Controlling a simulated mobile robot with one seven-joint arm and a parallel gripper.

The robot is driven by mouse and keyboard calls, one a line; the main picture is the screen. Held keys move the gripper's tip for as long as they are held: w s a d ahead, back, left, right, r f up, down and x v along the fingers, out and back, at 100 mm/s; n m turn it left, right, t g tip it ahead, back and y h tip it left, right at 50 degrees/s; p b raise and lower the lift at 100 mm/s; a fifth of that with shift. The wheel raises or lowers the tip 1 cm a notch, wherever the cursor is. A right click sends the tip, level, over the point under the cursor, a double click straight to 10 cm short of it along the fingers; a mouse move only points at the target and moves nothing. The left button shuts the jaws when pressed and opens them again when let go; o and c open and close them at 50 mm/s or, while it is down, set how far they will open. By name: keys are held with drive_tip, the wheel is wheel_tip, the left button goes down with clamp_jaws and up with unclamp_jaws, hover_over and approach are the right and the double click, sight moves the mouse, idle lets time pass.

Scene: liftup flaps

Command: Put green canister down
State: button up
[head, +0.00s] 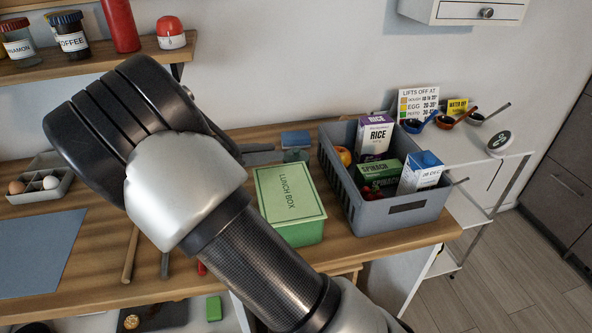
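I cannot make out a green canister with certainty. A small teal-green object (295,155) sits on the wooden counter (435,232) behind the lunch box, partly hidden, and I cannot tell its kind. A small green block (214,308) shows below the counter. My arm crosses the middle of the head view from the lower right to the upper left and covers much of the counter.
A green lunch box (290,202) stands beside a grey crate (400,219) with rice, spinach and other groceries. A blue mat (40,252) and an egg tray (42,188) lie at the left. A wall shelf (80,68) holds jars. A white trolley (478,205) stands right.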

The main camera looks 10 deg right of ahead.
sight(293, 151)
drive_tip(key=x, duration=0.7)
drive_tip(key=shift+d+f, duration=0.15)
drive_tip(key=shift+f, duration=0.15)
clamp_jaws()
